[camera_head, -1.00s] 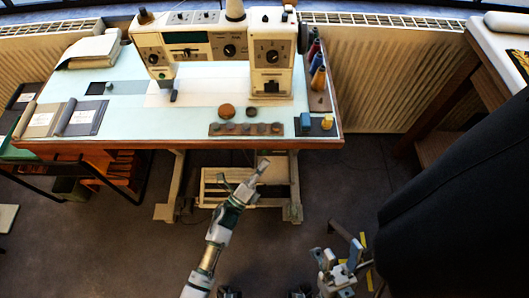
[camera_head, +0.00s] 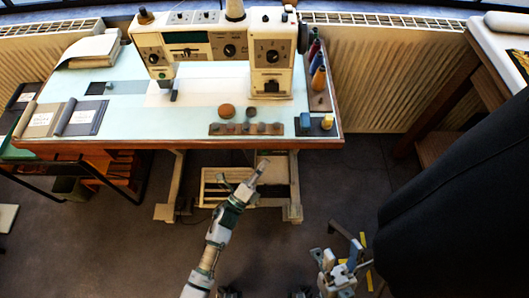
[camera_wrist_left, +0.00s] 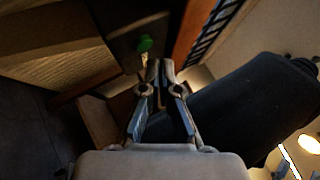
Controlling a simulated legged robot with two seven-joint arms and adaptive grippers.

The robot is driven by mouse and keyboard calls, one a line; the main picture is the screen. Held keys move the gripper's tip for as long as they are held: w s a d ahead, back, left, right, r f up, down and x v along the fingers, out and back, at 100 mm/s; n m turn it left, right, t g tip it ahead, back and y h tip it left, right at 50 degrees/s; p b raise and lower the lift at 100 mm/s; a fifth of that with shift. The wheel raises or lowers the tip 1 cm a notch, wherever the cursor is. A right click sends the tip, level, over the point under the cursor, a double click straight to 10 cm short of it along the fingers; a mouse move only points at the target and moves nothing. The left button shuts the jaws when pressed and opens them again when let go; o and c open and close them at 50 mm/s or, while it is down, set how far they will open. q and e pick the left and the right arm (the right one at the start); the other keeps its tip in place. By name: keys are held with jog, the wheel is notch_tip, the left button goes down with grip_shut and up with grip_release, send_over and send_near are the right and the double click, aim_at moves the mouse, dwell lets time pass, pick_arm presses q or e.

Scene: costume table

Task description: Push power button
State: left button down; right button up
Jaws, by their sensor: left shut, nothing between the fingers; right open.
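A cream sewing machine (camera_head: 205,50) with several dials and knobs stands at the back of the table. I cannot tell which of its controls is the power button. My left gripper (camera_head: 263,163) is shut and empty, in front of and below the table's front edge, well apart from the machine. In the left wrist view its two fingers (camera_wrist_left: 160,68) are together. A small round green thing (camera_wrist_left: 145,43) shows just beyond them; I cannot tell what it is. My right gripper (camera_head: 343,260) is open and empty, low at the right, away from the table.
The table (camera_head: 120,145) holds a wooden strip (camera_head: 246,129), a brown disc (camera_head: 227,111), thread spools (camera_head: 318,78) and dark swatches (camera_head: 82,117). A dark, bulky form (camera_head: 465,190) fills the right side.

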pick_arm(q)
jog(key=shift+w, duration=0.15)
jog(key=shift+w, duration=0.25)
jog(key=shift+w+b, duration=0.3)
jog(key=shift+w, duration=0.15)
dwell(0.6)
jog(key=shift+s+r, duration=0.1)
jog(key=shift+s+p, duration=0.35)
jog(key=shift+s, duration=0.5)
